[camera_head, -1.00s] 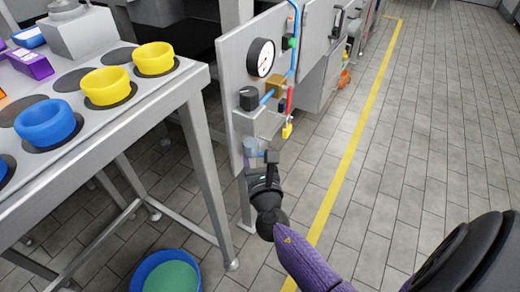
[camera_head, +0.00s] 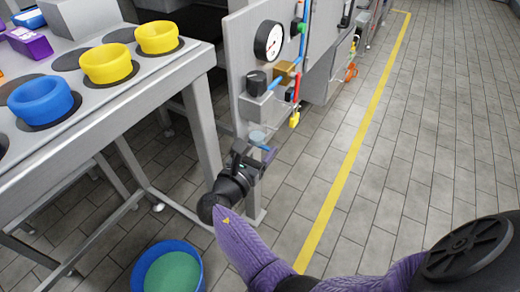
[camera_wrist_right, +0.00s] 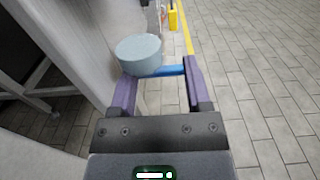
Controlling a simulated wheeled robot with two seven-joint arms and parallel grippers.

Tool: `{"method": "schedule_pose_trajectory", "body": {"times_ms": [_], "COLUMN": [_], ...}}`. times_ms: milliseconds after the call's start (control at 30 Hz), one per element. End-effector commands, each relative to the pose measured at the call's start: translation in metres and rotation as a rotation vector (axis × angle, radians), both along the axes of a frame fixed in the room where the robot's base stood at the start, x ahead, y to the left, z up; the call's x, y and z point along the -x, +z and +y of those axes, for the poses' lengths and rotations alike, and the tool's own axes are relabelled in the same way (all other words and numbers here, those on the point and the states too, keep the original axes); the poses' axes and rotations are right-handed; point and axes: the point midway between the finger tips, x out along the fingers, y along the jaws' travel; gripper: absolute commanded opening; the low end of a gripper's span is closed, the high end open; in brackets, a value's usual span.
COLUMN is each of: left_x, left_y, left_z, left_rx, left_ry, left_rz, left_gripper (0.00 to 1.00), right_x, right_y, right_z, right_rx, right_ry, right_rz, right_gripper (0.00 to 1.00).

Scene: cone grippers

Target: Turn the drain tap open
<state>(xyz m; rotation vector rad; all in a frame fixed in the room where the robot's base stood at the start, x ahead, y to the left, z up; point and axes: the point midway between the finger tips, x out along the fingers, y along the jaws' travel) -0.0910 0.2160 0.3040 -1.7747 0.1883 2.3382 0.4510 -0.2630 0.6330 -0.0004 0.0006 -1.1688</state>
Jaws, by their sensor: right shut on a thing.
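The drain tap shows in the right wrist view as a pale blue-grey round body (camera_wrist_right: 139,54) with a blue handle (camera_wrist_right: 170,71) reaching to the right. In the head view its body (camera_head: 257,137) sits low on the grey panel, and the tip of the blue handle (camera_head: 269,149) shows just beyond my jaws. My right gripper (camera_head: 252,156) is at the tap, with its purple fingers (camera_wrist_right: 160,82) on either side of the handle and shut on it. The left end of the handle is partly hidden by the round body. My left gripper is not in view.
A metal table (camera_head: 130,95) with yellow and blue rings stands left. A blue tub (camera_head: 139,281) is on the floor. Right floor is clear.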

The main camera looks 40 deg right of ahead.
Motion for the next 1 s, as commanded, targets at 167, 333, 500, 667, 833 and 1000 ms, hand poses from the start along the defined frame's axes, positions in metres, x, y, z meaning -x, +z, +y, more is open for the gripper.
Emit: {"method": "schedule_pose_trajectory", "body": {"times_ms": [167, 333, 500, 667, 833, 1000], "left_x": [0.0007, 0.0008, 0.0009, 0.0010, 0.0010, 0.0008], "left_y": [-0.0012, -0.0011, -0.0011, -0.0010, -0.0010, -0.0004], "left_z": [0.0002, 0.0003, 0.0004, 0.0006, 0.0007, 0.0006], "left_rx": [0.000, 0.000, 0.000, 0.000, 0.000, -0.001], "left_ry": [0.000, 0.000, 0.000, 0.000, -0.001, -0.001], "left_rz": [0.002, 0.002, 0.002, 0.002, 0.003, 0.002], "left_gripper": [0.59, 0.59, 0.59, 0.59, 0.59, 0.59], "right_x": [-0.0007, -0.0005, -0.0005, -0.0005, -0.0006, -0.0006], "right_y": [0.0009, 0.0014, 0.0015, 0.0013, 0.0010, 0.0012], "right_z": [0.0000, -0.0002, -0.0002, -0.0002, 0.0001, -0.0006], "right_rx": [0.002, 0.002, 0.002, 0.002, 0.001, 0.001], "right_ry": [-0.021, -0.026, -0.025, -0.025, -0.024, -0.022], "right_rz": [-0.002, -0.002, -0.003, -0.003, -0.003, -0.001], "right_gripper": [0.03, 0.03, 0.03, 0.85, 0.97, 0.97]}}
